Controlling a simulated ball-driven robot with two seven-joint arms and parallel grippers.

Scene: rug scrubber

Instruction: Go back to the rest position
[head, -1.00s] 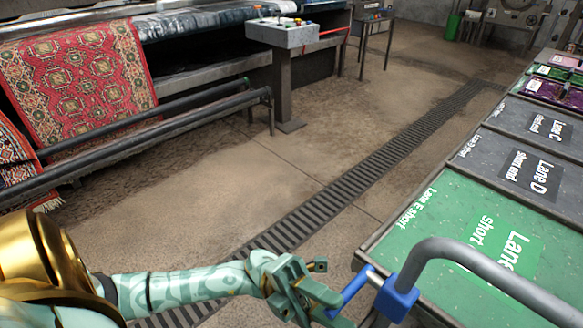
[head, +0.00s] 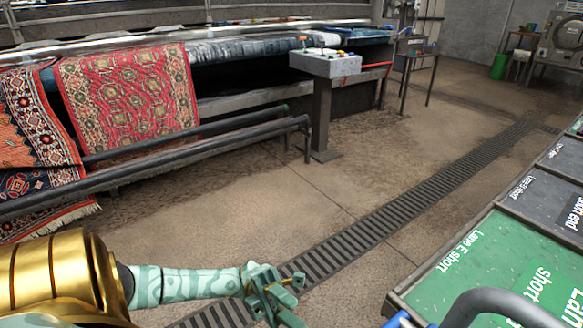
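My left gripper (head: 276,294) is at the bottom centre of the head view, above the floor drain. Its teal fingers look parted, with nothing seen between them. It is apart from the blue part (head: 398,320) and the grey curved handle (head: 497,303) at the bottom right. My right gripper is not in view.
A green table section (head: 480,268) marked "Lane E short" fills the lower right. Red patterned rugs (head: 130,90) hang over rollers on the left machine. A control pedestal (head: 322,95) stands mid-floor. The floor (head: 230,210) between is clear, crossed by a drain grate (head: 400,212).

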